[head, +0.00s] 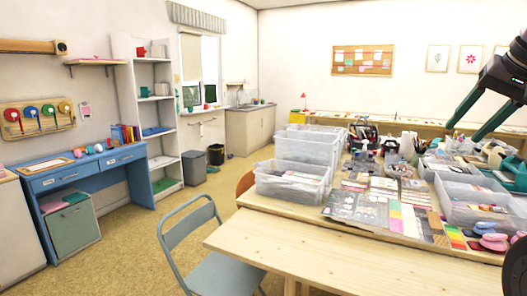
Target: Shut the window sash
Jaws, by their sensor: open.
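The window (211,62) is on the far left wall, right of the white shelf. It has a white frame, bright panes and dark greenery low in the glass. It is small here, and I cannot tell how far its sash stands open. My gripper (463,132) is at the upper right, close to the camera, with two teal fingers spread apart and nothing between them. It is far from the window and appears in front of the cluttered table.
A long table (300,240) covered with clear bins and craft supplies fills the right. A grey folding chair (215,275) stands at its near left. A blue desk (95,170) and white shelf (150,110) line the left wall. Open floor (140,235) runs between.

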